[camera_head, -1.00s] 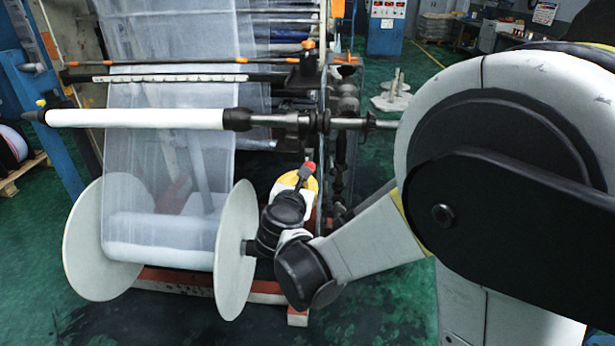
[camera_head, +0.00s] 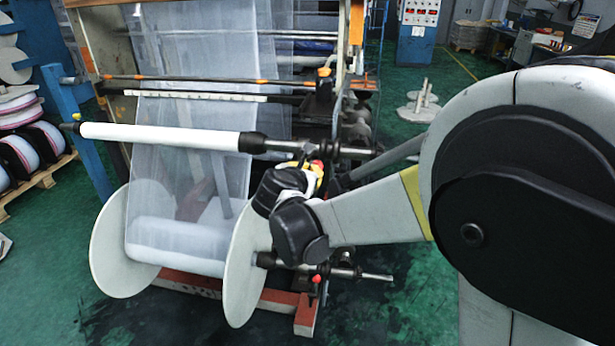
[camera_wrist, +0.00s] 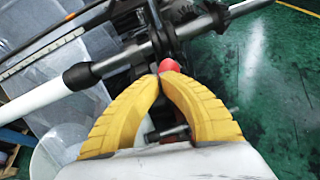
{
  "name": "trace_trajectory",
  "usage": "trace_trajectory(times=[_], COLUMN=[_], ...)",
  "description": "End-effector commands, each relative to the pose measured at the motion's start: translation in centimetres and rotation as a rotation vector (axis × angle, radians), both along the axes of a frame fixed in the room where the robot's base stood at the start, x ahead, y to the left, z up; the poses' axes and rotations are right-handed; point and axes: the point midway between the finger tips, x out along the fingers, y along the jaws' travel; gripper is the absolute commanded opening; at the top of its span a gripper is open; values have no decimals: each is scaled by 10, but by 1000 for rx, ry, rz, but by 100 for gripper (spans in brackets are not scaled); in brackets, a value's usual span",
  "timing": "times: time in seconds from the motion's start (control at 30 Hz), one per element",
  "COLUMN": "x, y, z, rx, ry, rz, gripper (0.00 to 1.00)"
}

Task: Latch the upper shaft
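The upper shaft (camera_head: 290,146) runs across the machine with a white core (camera_head: 160,137) on it. It also shows in the wrist view (camera_wrist: 104,68), where its right part passes through dark clamp fittings (camera_wrist: 160,30). A red knob (camera_wrist: 170,67) shows just under the shaft at these fittings. My gripper (camera_wrist: 160,77) has yellow fingers with their tips drawn together right at the knob. I cannot tell whether the tips touch the knob; nothing shows held between them. In the head view my gripper (camera_head: 317,170) is below the upper shaft's right end, partly hidden by my wrist.
Below is the lower shaft (camera_head: 345,272), with a red-tipped handle (camera_head: 316,279) and a film reel with white discs (camera_head: 247,265). Clear film (camera_head: 190,90) hangs down to the reel. The green floor (camera_head: 400,300) at the right is mostly free.

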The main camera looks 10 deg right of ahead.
Motion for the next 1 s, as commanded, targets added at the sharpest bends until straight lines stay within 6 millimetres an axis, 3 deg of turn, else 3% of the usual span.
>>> trace_trajectory(times=[0.2,0.5,1.0], x=[21,47,64], y=[-8,-16,-21], z=[19,31,36], rx=[-1,0,0], ry=[1,0,0], rz=[-2,-1,0], gripper=[0,0,0])
